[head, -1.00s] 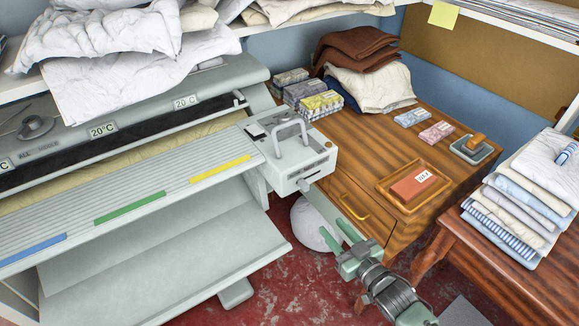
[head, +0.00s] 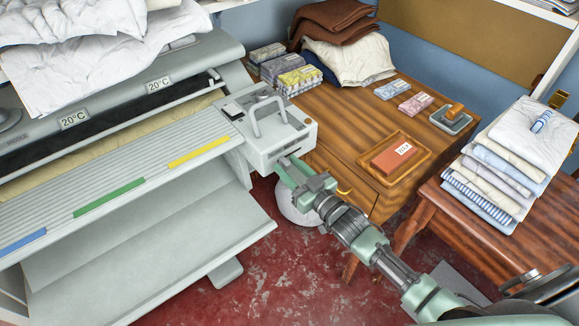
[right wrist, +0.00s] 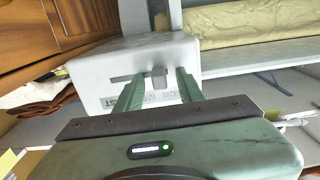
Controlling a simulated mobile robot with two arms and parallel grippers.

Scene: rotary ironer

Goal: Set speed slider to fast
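The rotary ironer's white control box (head: 270,140) sits at the right end of the feed table, with a handle on top. The box face also fills the middle of the right wrist view (right wrist: 95,80). My right gripper (head: 287,169) is at the box's front face. In the right wrist view its green fingers (right wrist: 159,84) are apart, one on each side of the knob, with gaps visible. My left gripper is not in view.
A stool (head: 470,215) bears folded linen (head: 510,160). The red floor (head: 290,270) below is mostly clear.

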